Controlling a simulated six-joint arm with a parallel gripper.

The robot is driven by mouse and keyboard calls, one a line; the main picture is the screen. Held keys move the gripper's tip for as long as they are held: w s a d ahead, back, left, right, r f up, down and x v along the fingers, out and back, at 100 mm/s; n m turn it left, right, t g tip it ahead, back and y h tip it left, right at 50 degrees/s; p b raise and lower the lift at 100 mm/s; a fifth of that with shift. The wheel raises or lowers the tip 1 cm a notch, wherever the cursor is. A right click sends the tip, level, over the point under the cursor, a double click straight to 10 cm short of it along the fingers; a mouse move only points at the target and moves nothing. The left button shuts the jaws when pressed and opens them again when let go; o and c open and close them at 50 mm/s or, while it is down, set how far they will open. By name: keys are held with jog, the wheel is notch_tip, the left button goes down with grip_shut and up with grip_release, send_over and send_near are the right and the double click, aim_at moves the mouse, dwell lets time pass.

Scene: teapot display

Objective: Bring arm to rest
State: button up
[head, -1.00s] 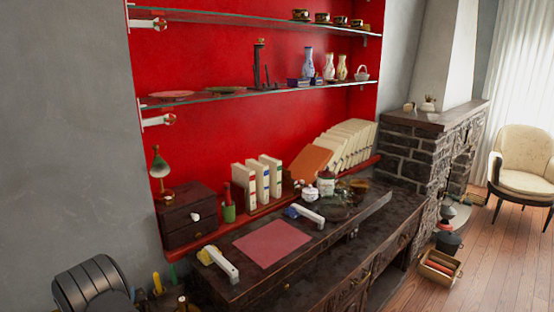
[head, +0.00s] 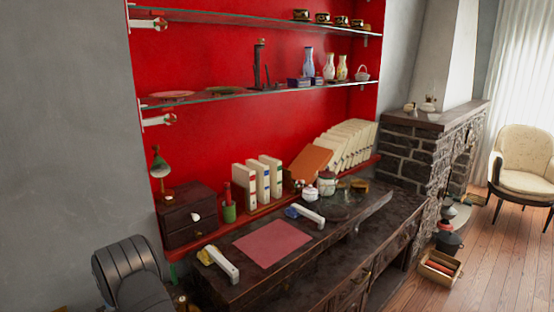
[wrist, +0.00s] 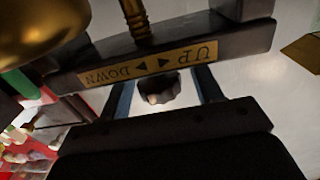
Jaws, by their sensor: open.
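My gripper (wrist: 165,86) shows in the wrist view, its two bluish fingers spread apart with no object gripped between them. A dark knob-like shape with a pale spot shows in the gap, apparently beyond the fingers. Close by is a dark bar with a brass plate (wrist: 145,68) lettered UP and DOWN, upside down. I cannot tell whether the bar touches the fingers. In the head view only a dark ribbed part of my arm shows at the lower left; the gripper itself is not visible there.
Glass shelves hang above.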

jog(key=shift+v, duration=2.7)
jog(key=shift+w, duration=0.1)
